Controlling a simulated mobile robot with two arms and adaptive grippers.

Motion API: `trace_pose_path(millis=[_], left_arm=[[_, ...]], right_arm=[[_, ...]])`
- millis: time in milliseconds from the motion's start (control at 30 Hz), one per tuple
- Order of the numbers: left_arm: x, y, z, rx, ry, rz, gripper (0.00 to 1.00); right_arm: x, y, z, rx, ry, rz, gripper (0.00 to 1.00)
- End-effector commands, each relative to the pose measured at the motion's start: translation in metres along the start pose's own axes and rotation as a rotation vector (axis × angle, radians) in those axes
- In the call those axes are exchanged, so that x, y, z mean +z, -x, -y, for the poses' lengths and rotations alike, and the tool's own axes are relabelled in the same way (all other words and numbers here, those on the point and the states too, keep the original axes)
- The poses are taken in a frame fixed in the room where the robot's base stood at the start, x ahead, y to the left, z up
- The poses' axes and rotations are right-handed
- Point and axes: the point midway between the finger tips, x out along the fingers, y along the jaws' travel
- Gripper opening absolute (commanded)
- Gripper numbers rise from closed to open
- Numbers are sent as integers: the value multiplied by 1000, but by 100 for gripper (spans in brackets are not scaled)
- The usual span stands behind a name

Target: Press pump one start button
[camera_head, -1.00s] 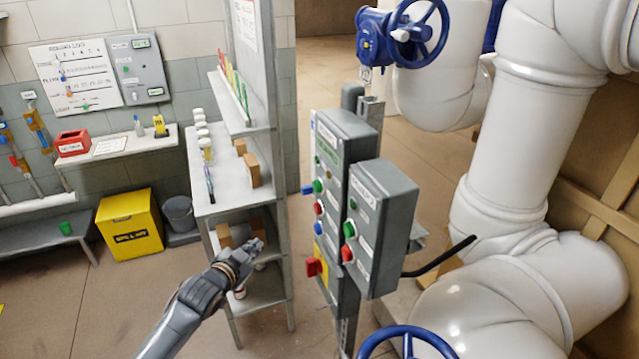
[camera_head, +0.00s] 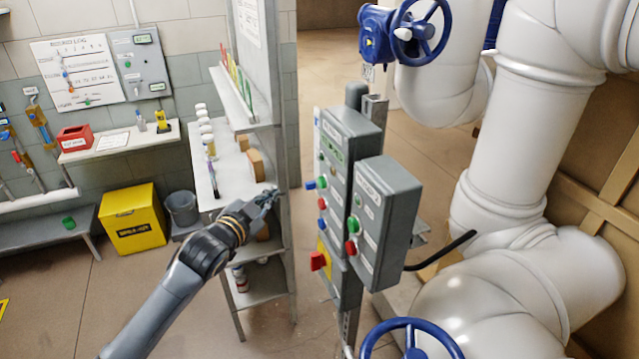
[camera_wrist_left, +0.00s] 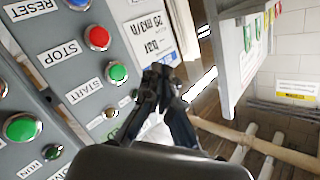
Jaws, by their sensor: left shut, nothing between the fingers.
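A rear grey control box (camera_head: 350,130) has a green button (camera_head: 321,183) above a red button (camera_head: 322,204) and a blue one. In the left wrist view, that green button (camera_wrist_left: 117,72) sits beside a START label, with the red STOP button (camera_wrist_left: 97,37) next to it. A nearer grey box (camera_head: 388,200) carries another green button (camera_head: 353,224) and a red one; I cannot surely read the boxes' titles. My left gripper (camera_head: 268,196) is shut and empty, left of the rear box and apart from it. Its fingertips (camera_wrist_left: 160,80) show just right of the green button. My right gripper is out of view.
A red rotary switch (camera_head: 318,260) sits low on the rear box. A grey shelf unit (camera_head: 262,290) stands behind my left gripper. White pipes (camera_head: 500,180) fill the right, with a blue handwheel (camera_head: 412,338) in front. Open floor lies between the shelf and the boxes.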

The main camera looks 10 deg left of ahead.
Motion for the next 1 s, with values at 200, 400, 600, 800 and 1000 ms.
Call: trace_pose_path(millis=[200,400,600,800,1000], left_arm=[[-13,-19,-15,0,3,-4,0],[-28,-38,-29,0,1,-3,0],[-38,-52,-38,0,1,-1,0],[-43,-58,-42,0,0,-1,0],[-43,-58,-42,0,0,-1,0]], right_arm=[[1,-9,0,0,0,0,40],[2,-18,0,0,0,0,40],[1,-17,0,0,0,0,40],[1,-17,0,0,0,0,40],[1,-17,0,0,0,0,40]])
